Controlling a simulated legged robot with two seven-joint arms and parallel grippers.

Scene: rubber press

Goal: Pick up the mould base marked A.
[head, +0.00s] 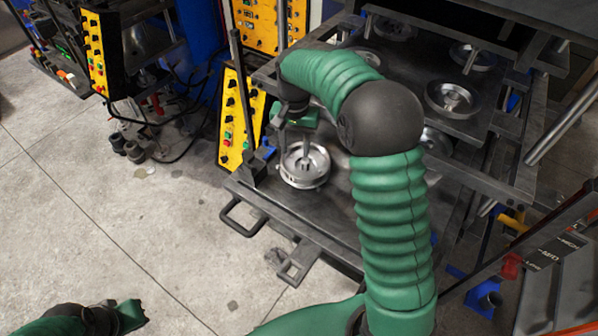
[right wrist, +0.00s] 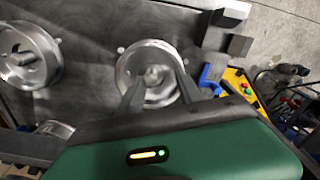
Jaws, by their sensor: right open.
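A round silver mould base (head: 305,165) sits on the dark press plate (head: 335,215), near its left corner. It has a raised rim and a central post. My right gripper (head: 294,143) is above it, pointing down. In the right wrist view the mould base (right wrist: 128,62) lies beyond the fingers of my right gripper (right wrist: 160,88), which are apart with the central post showing between them. Contact cannot be made out. No letter A is legible on any mould base. Part of my left arm shows at the bottom left; its fingers cannot be made out.
Several similar round metal pieces, one at the right (head: 453,98), stand farther back on the plate, partly behind my right arm. A yellow control panel (head: 240,120) stands close to the left of the mould base. The concrete floor (head: 110,215) at the left is mostly clear.

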